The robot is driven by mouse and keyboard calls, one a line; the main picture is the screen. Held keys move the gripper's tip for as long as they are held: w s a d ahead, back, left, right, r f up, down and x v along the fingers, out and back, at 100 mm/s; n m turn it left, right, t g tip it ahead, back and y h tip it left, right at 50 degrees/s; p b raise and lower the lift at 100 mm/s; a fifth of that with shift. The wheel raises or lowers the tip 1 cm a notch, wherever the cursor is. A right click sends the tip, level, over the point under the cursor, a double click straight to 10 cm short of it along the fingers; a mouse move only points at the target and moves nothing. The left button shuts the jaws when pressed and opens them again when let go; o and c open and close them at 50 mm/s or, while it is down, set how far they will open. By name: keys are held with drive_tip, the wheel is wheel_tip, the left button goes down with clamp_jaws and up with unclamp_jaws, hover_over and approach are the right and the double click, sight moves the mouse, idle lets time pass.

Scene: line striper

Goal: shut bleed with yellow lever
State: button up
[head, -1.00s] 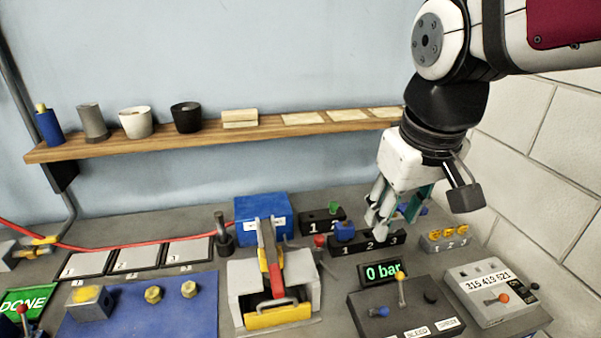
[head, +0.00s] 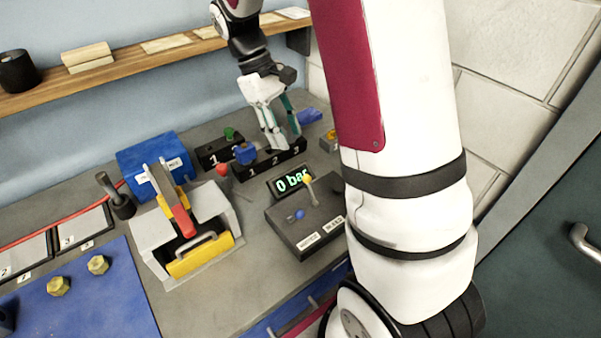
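The yellow-tipped lever (head: 308,188) stands on a dark control box (head: 304,226) right of the middle. In the earlier head view this box has a label reading BLEED. The box also has a blue knob, and a display (head: 290,181) behind it reads 0 bar. My gripper (head: 283,143) points down over the black numbered block (head: 270,158) behind the display, apart from the yellow lever. Its fingertips are small and partly overlap the block, so I cannot tell whether they hold anything.
A grey machine with a yellow front bar (head: 206,254) and a blue box (head: 150,162) stand left of the control box. My white arm covers the right of the bench. A wooden shelf (head: 120,75) runs along the wall.

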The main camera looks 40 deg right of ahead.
sight(306, 178)
drive_tip(key=p+x, duration=0.2)
drive_tip(key=x, duration=1.1)
drive_tip(key=shift+s+f, duration=0.15)
drive_tip(key=shift+f, duration=0.05)
clamp_jaws()
